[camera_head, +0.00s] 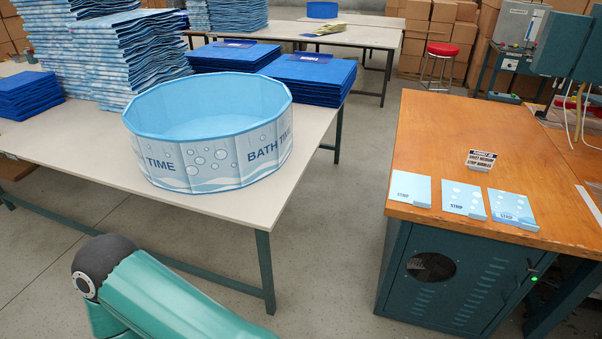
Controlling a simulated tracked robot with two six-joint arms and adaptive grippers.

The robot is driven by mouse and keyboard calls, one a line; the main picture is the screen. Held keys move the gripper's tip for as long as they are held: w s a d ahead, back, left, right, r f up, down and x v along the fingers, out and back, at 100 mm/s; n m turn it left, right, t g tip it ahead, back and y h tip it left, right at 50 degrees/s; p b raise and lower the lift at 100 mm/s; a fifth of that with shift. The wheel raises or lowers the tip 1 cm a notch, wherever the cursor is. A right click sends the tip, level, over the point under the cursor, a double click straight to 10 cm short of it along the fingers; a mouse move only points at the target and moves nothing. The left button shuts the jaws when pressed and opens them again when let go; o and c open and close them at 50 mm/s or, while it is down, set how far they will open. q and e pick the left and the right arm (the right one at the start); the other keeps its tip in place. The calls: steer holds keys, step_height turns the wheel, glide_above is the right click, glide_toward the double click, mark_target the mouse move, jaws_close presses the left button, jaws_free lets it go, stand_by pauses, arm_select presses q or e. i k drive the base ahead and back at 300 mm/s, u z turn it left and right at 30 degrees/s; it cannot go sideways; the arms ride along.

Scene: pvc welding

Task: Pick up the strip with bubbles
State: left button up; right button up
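Three light-blue strips lie side by side near the front edge of the wooden-topped workbench (440,130) on the right. The left strip (411,184) looks plain, with no bubbles visible. The middle strip (463,195) shows white bubbles on pale blue. The right strip (513,203) also shows white bubbles, with what looks like a wave pattern towards its lower edge. Each has small "STRIP" lettering. Neither gripper is in view; only a teal link of my arm shows at the bottom left, well away from the strips.
A round blue pool (210,165) labelled "BATH TIME" stands on the pale table (245,205) at left, with stacked sheets (140,60) and blue pads (310,78) behind. Open floor (335,210) separates table and workbench.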

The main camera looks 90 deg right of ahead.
mark_target(460, 198)
steer(key=u, duration=0.35)
steer(key=i, duration=0.2)
steer(key=z, duration=3.15)
steer(key=i, duration=0.25)
steer(key=z, duration=1.75)
steer(key=k, duration=0.6)
steer(key=z, duration=0.35)
steer(key=i, duration=1.95)
steer(key=u, duration=0.45)
